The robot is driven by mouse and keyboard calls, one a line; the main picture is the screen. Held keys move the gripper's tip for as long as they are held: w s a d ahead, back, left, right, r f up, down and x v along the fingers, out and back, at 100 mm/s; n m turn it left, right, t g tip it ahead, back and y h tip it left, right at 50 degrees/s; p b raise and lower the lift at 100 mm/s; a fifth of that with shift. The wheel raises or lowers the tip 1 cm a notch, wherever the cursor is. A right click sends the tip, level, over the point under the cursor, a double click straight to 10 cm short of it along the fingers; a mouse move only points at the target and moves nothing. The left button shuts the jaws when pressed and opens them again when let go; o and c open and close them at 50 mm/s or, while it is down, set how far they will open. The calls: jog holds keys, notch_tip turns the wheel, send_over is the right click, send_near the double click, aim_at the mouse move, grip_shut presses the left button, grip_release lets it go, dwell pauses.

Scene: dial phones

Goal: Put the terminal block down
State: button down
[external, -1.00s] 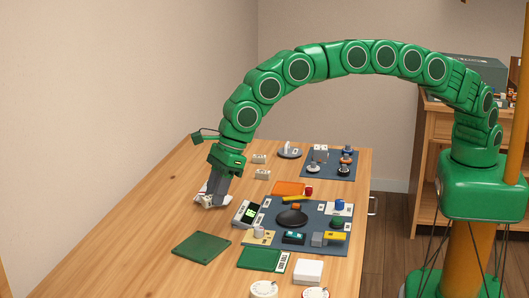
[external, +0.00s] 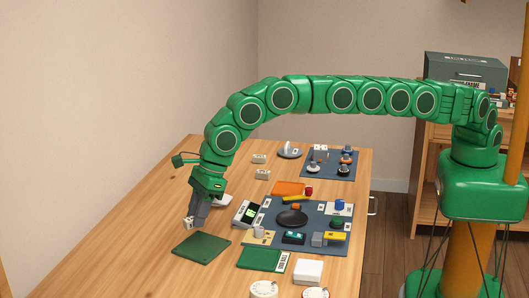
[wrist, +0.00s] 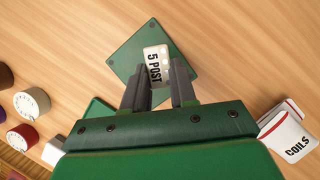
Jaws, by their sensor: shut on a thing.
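The terminal block is a small white block marked "5 POST" (wrist: 153,62). It sits between the fingertips of my gripper (wrist: 157,88), which is shut on it. In the external view the block (external: 188,223) shows small at the tip of my gripper (external: 194,222), low over the table's left side. A green square board (external: 201,248) lies flat just in front of it. In the wrist view the block overlaps this green board (wrist: 128,52) from above. I cannot tell the exact gap between them.
A dark mat (external: 340,221) with several parts and a meter (external: 246,213) are to the right. A second green board (external: 262,258) lies in front. Bare wood (external: 140,230) is free at the left.

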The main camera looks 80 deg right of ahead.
aim_at(197, 239)
jog(key=shift+w+a+f, duration=0.2)
jog(key=shift+w+f, duration=0.1)
jog(key=shift+f, duration=0.15)
jog(key=shift+w+a+f, duration=0.15)
jog(key=shift+a+f, duration=0.05)
jog(key=shift+f, duration=1.6)
jog(key=shift+f, duration=0.1)
jog(key=c, duration=0.9)
grip_release()
